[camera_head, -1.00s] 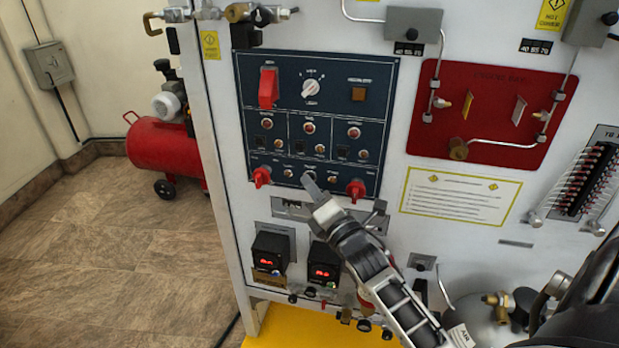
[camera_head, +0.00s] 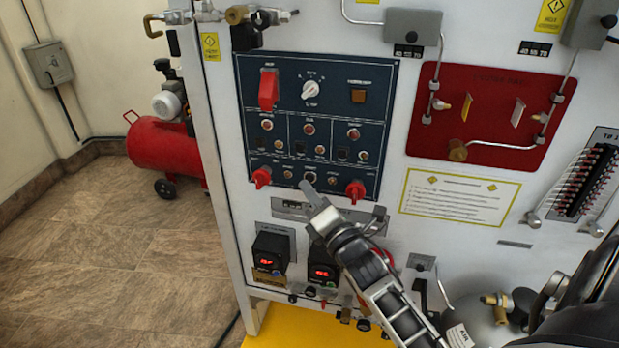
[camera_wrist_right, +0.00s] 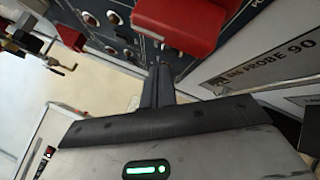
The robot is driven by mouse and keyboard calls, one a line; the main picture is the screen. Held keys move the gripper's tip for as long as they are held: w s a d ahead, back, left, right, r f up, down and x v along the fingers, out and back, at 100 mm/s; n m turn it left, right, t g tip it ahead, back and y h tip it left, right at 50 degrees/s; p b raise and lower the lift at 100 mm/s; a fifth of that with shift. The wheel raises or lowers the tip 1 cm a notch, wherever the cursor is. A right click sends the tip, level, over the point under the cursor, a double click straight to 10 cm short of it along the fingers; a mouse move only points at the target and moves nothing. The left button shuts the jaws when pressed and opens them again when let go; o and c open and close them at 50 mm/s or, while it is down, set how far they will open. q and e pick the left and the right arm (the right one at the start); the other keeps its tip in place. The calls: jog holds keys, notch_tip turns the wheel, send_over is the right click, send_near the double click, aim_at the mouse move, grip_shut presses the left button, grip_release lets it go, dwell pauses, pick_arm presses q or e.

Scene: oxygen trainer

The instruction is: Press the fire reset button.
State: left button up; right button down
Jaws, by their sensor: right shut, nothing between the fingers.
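The dark blue control panel (camera_head: 380,75) is on the white cabinet front. Its labels are too small to read, so I cannot tell for certain which control is the fire reset button. My left gripper is not in view.
Two black meters with red digits (camera_head: 270,262) are below the panel. A red plate (camera_head: 480,85) with pipes is at right, above a yellow-edged notice (camera_head: 460,196). A red compressor tank (camera_head: 165,150) stands on the open floor at left.

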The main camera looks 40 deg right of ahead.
jog(key=s+a+p, duration=0.1)
jog(key=s+a, duration=0.2)
jog(key=shift+s+a, duration=0.15)
jog(key=shift+a, duration=0.25)
dwell(0.8)
jog(key=s+a+f+m+g+y, duration=0.2)
jog(key=s+a+f+m+g, duration=0.3)
jog(key=s+a+f+m, duration=0.2)
jog(key=s+a+f+m+g+y, duration=0.2)
jog(key=s+a+f+m+g, duration=0.3)
jog(key=s+a+f+m, duration=0.2)
notch_tip(320, 180, down, 5)
jog(key=s+m, duration=0.2)
jog(key=m, duration=0.4)
jog(key=shift+s+r+m+y, duration=0.2)
jog(key=shift+s+m+y, duration=0.05)
jog(key=shift+m+y, duration=0.15)
jog(key=shift+w, duration=0.1)
dwell(2.2)
